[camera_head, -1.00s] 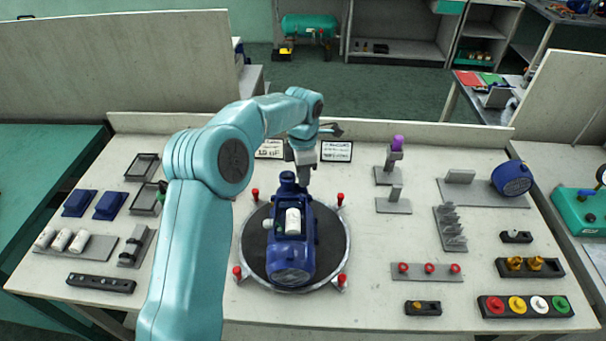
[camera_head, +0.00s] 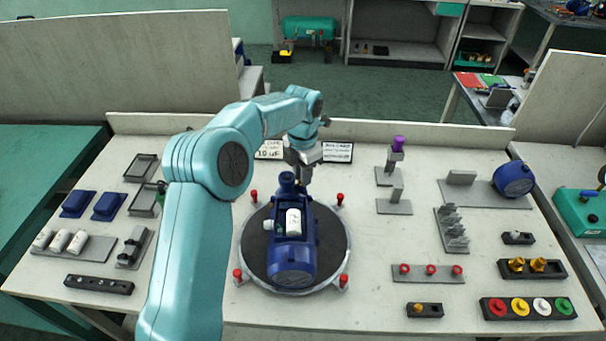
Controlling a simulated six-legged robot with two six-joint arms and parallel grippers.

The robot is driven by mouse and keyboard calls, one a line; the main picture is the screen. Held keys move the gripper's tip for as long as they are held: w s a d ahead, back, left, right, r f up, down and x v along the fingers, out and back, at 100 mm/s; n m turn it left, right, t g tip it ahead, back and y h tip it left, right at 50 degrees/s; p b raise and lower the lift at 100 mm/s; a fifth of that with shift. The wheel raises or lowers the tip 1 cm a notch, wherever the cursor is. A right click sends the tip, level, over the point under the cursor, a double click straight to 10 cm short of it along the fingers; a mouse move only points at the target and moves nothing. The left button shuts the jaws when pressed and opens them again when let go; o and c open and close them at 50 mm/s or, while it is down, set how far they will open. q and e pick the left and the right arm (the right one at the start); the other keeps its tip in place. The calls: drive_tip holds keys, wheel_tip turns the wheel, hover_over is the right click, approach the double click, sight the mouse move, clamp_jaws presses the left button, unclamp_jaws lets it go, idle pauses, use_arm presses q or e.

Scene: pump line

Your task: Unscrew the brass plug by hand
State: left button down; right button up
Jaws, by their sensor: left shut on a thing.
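The blue pump (camera_head: 293,262) lies on a round dark turntable (camera_head: 335,243) in the middle of the bench, with a white cylinder (camera_head: 293,222) on its top. My left gripper (camera_head: 304,184) points down at the far end of the pump, just right of its blue upright neck (camera_head: 287,184). Its fingers are shut at the pump. The brass plug is not visible there; the fingers and the pump hide what is between them. My right gripper is not in view.
Red-knobbed clamps (camera_head: 343,281) stand around the turntable. Brass fittings sit in a black holder (camera_head: 532,272) at the right, beside a tray of coloured rings (camera_head: 527,309). Blue covers (camera_head: 109,206) and white cylinders (camera_head: 60,241) lie at the left.

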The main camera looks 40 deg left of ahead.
use_arm(q)
drive_tip(key=shift+s+d+f, duration=0.15)
drive_tip(key=shift+d+f, duration=0.05)
drive_tip(key=shift+n, duration=0.8)
drive_tip(key=shift+f+n+b, duration=0.3)
drive_tip(key=shift+n+b, duration=0.1)
drive_tip(key=shift+b, duration=0.35)
drive_tip(key=shift+r+b, duration=0.1)
drive_tip(key=shift+b, duration=0.2)
drive_tip(key=shift+r+n, duration=0.2)
drive_tip(key=shift+n, duration=0.1)
drive_tip(key=c, duration=1.2)
unclamp_jaws()
drive_tip(key=shift+o, duration=0.4)
drive_tip(key=shift+d+r, duration=0.1)
